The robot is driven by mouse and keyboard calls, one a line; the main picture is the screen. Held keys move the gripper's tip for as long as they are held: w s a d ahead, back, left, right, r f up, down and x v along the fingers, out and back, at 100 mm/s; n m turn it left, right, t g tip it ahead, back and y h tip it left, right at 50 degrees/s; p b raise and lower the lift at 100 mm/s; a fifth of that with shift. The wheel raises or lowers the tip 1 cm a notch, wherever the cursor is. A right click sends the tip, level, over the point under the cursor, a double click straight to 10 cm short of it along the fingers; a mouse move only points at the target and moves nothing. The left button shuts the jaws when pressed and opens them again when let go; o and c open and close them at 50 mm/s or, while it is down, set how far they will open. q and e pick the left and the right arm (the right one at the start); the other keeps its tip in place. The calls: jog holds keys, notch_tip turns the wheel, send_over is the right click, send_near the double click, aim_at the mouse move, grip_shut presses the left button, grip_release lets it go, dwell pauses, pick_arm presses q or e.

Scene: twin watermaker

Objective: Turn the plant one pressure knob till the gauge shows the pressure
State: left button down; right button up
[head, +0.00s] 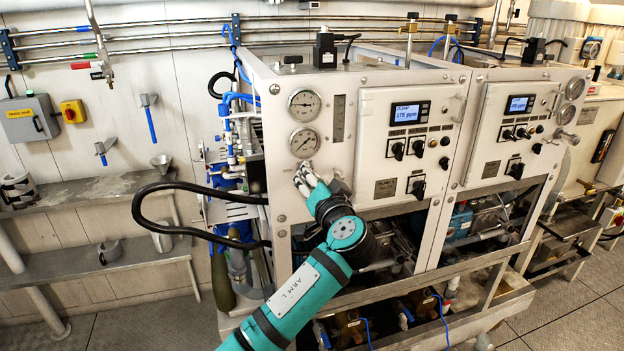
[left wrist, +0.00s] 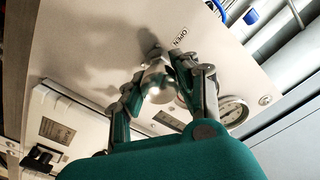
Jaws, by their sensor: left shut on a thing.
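Plant one is the left white cabinet, with two round gauges on its front panel, an upper gauge (head: 304,105) and a lower gauge (head: 304,143). Their needles are too small to read surely. My left gripper (head: 305,178) is at the panel just below the lower gauge. In the left wrist view its fingers (left wrist: 158,72) are shut around a rounded metallic pressure knob (left wrist: 158,88), next to an "OPEN" label (left wrist: 180,38). A gauge (left wrist: 233,112) shows beside the fingers there. In the head view the gripper mostly hides the knob. My right gripper is out of view.
A control panel (head: 375,150) with a lit display (head: 409,113) and black switches is right of the gauges. A second similar cabinet (head: 490,165) stands further right. A black hose (head: 150,215) loops out on the left, near blue tubing. Metal shelves (head: 90,190) line the left wall.

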pick_arm(q)
jog(key=m+p, duration=0.1)
jog(key=m, duration=0.2)
jog(key=shift+r+m, duration=0.1)
jog(key=shift+m, duration=0.2)
jog(key=m+p, duration=0.1)
jog(key=m, duration=0.2)
jog(key=shift+m+p, duration=0.3)
jog(key=shift+p, duration=0.1)
jog(key=m+p, duration=0.2)
jog(key=m, duration=0.1)
jog(key=shift+m, duration=0.4)
jog(key=m+p, duration=0.3)
jog(key=shift+m, duration=0.3)
jog(key=m+p, duration=0.4)
jog(key=m, duration=0.1)
jog(key=m+p, duration=0.2)
jog(key=m, duration=0.2)
jog(key=m+p, duration=0.1)
jog(key=shift+f+m, duration=0.25)
jog(key=shift+m, duration=0.15)
jog(key=shift+f+m, duration=0.1)
jog(key=shift+m, duration=1.6)
